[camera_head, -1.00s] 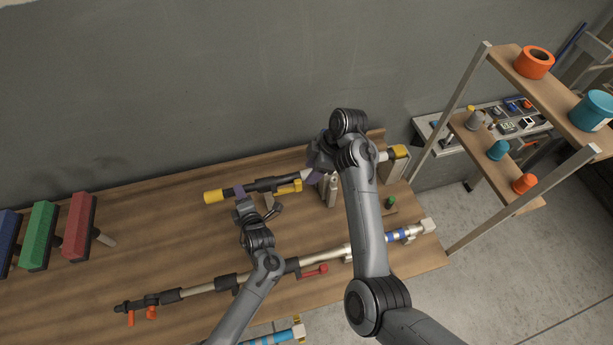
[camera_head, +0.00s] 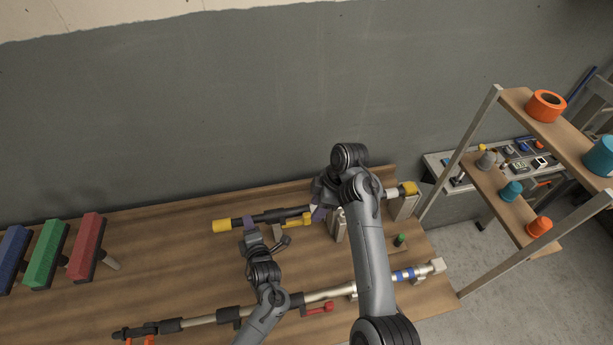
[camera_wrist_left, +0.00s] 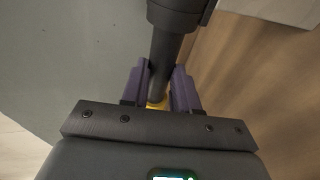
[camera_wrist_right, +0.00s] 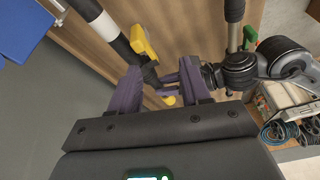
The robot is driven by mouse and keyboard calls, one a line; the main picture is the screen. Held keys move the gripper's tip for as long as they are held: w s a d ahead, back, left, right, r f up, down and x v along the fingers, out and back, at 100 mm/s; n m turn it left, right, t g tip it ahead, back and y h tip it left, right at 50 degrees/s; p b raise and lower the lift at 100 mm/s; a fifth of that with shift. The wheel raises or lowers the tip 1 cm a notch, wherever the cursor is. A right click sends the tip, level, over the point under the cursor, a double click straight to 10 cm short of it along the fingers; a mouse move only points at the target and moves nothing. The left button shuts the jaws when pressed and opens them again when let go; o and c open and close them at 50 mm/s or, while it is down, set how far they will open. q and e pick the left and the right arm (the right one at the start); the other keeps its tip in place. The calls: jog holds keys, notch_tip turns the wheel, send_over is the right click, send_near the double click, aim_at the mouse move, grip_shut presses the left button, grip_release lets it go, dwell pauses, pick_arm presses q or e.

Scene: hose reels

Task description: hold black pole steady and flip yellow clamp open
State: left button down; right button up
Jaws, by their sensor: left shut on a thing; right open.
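The black pole (camera_head: 268,217) lies along the back of the table, with a yellow end cap (camera_head: 221,226) at its left end. My left gripper (camera_head: 250,222) is shut on the pole's black section. In the left wrist view the pole (camera_wrist_left: 165,60) runs between its purple fingers. The yellow clamp (camera_head: 298,219) is on the pole, right of my left gripper. My right gripper (camera_head: 318,213) is open just right of the clamp. In the right wrist view the yellow clamp (camera_wrist_right: 143,43) sticks up beside the pole, just beyond the open fingers (camera_wrist_right: 161,76).
A second, longer pole (camera_head: 325,294) with a red lever (camera_head: 318,308) lies across the front of the table. Red, green and blue blocks (camera_head: 87,247) stand at the left. A shelf unit with an orange roll (camera_head: 546,105) stands at the right.

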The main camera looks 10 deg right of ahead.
aim_at(307, 214)
jog(key=w+a+r+n+h, duration=0.2)
jog(key=w+a+n+h, duration=0.1)
jog(key=h, duration=0.1)
jog(key=f, duration=1)
jog(key=shift+w+d+f, duration=0.2)
jog(key=shift+w+f, duration=0.1)
jog(key=shift+c, duration=0.3)
grip_shut()
